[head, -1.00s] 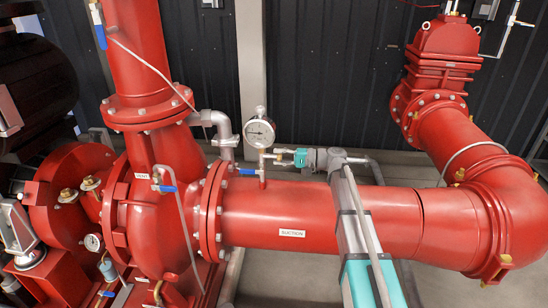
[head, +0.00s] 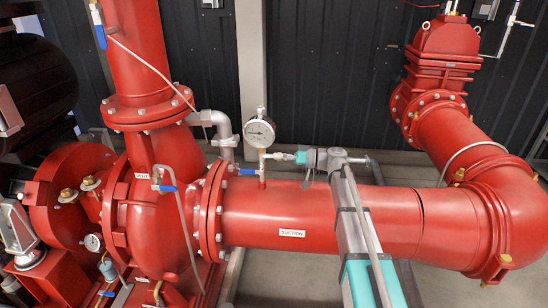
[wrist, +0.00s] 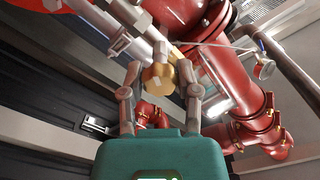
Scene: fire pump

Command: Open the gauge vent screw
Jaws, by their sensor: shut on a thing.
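The gauge vent screw is a brass hexagonal knob (wrist: 158,77) in the wrist view, between the two grey fingers of my gripper (wrist: 159,70). The fingers are closed on its opposite sides. In the head view my gripper (head: 277,156) reaches in from the right, just below the pressure gauge (head: 260,132), at the thin gauge pipe above the red suction pipe. The screw is too small and covered by the fingers to make out there.
A blue-handled valve (head: 246,171) sits left of the gauge pipe. The red suction pipe (head: 300,222) runs below my gripper. A grey bent pipe (head: 221,127) stands behind to the left. A dark panelled wall (head: 325,75) lies behind.

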